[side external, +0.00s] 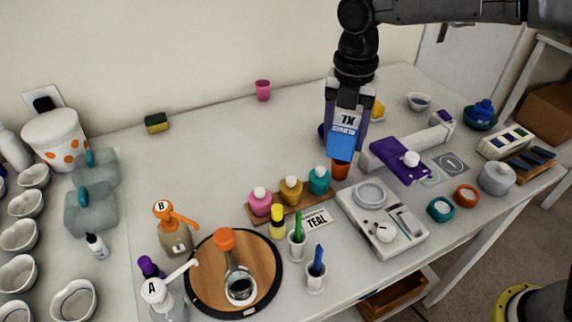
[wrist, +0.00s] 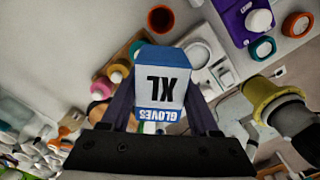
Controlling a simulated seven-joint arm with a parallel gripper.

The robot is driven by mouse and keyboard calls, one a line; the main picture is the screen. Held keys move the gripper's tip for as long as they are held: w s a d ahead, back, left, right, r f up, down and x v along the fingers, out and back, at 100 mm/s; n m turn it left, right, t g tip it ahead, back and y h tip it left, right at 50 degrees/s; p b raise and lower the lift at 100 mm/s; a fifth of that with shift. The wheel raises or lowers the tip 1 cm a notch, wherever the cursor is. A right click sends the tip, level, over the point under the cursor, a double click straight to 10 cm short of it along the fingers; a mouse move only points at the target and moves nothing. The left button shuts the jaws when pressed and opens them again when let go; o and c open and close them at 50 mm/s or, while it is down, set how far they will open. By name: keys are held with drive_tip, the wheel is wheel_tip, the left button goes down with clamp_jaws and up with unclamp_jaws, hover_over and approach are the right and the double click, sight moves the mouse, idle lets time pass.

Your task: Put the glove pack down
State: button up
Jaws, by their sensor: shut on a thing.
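The glove pack (side external: 343,132) is a white and blue box marked XL. My gripper (side external: 346,103) is shut on it and holds it above the table, with its label facing the side camera. In the wrist view the glove pack (wrist: 160,84) sits between the two fingers of my gripper (wrist: 160,105), and its label reads GLOVES XL upside down. An orange cup (side external: 341,170) shows just below the pack in the side view. I cannot tell whether the pack touches anything below it.
The white table (side external: 205,135) has clear room left of the pack. A wooden rack (side external: 292,205) with pink, amber and teal bottles, a scale (side external: 400,243), and a purple device (side external: 402,160) stand close by. A round wooden turntable (side external: 207,285) is at the front.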

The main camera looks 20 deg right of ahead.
drive_tip(key=shift+w+a+f, duration=0.15)
drive_tip(key=shift+a+f, duration=0.1)
drive_tip(key=shift+a, duration=0.1)
approach(286, 166)
drive_tip(key=s+d+r, duration=0.2)
drive_tip(key=s+r, duration=0.1)
drive_tip(key=s, duration=0.1)
drive_tip(key=w+f, duration=0.1)
drive_tip(key=a+f, duration=0.1)
drive_tip(key=f, duration=0.1)
drive_tip(key=w+f, duration=0.1)
drive_tip(key=shift+w+a+f, duration=0.25)
drive_tip(key=shift+w, duration=0.1)
drive_tip(key=shift+w+a+f, duration=0.3)
drive_tip(key=shift+w+f, duration=0.35)
drive_tip(key=shift+f, duration=1.7)
drive_tip(key=shift+f, duration=0.1)
drive_tip(key=o, duration=1.4)
drive_tip(key=shift+c, duration=0.2)
